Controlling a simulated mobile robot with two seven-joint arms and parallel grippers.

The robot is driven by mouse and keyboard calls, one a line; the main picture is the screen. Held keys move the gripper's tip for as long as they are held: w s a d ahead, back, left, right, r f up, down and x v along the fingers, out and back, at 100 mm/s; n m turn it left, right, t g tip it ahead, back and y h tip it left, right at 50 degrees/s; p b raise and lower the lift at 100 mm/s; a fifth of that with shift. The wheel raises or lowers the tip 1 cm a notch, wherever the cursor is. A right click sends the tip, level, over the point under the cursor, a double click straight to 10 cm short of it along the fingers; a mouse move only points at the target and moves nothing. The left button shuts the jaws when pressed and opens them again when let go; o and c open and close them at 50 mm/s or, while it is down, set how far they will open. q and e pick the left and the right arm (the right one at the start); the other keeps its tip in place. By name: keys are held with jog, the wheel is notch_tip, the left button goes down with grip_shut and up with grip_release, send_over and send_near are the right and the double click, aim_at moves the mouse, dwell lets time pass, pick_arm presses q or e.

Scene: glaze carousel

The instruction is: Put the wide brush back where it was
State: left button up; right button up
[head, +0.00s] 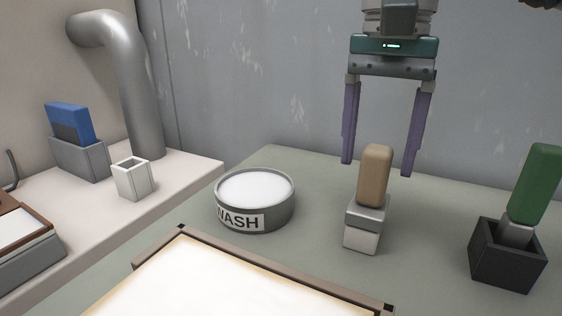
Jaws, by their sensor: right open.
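A brush with a tan handle (375,177), a wide grey ferrule and a pale block of bristles stands upright on the green table. My right gripper (378,168) comes down from above and is open and empty. Its two purple fingers show on either side of the top of the tan handle, with a gap on both sides. A blue brush (69,122) stands in a grey holder (83,160) on the pale ledge at left. A green brush (534,185) stands in a black holder (508,259) at right. No label shows which one is the wide brush. My left gripper is not in view.
A round grey tub (270,213) marked WASH stands left of the tan brush. A small white square holder (132,180) looks empty on the pale ledge, near a grey pipe (136,95). A framed pale tray (250,285) fills the front. Bare table lies between tan brush and black holder.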

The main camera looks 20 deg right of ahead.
notch_tip(320, 180, up, 8)
jog(key=shift+r+p, duration=0.25)
jog(key=shift+p, duration=0.15)
jog(key=shift+a, duration=0.1)
